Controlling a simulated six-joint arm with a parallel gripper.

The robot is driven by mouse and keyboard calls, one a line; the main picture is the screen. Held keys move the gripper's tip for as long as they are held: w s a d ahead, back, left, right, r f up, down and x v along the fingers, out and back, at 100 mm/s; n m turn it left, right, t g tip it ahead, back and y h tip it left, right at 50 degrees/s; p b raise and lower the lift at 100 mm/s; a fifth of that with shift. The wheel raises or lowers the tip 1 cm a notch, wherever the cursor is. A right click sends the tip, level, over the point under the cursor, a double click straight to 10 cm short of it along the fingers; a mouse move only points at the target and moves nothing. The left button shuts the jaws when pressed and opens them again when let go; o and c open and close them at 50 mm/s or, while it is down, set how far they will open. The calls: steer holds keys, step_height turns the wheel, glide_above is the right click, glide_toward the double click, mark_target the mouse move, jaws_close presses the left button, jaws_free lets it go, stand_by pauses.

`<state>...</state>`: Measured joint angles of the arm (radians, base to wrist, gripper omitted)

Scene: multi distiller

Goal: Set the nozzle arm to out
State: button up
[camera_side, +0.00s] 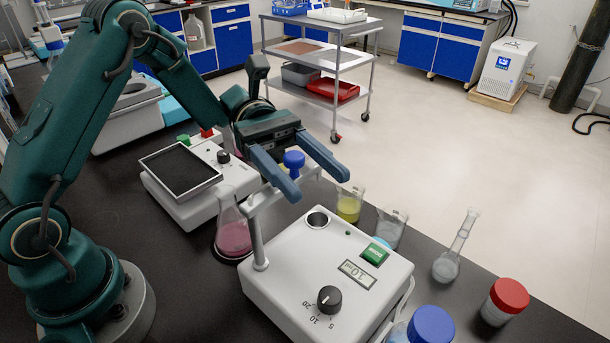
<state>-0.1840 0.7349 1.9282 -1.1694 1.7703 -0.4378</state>
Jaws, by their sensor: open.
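The white dispenser (290,285) stands on the black bench, with a dial, a green button and a small display. Its nozzle arm (268,195) is a white bar on a post at the dispenser's back left corner. The bar runs toward the back right, not over the round well (318,219) in the dispenser's top. My gripper (319,188) is open, its two blue-grey fingers pointing down to the right above the bar. The left finger covers part of the bar. I cannot tell whether they touch. A blue knob or cap (294,159) shows between the fingers.
A flask of pink liquid (234,236) stands close left of the dispenser. Beakers of yellow (348,206) and pale blue liquid, a clear flask (447,266) and red- and blue-capped jars (505,300) stand to the right. A white device with a dark plate (181,172) is behind left.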

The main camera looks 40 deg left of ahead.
jaws_close()
steer(key=shift+s, duration=0.1)
stand_by(1.2)
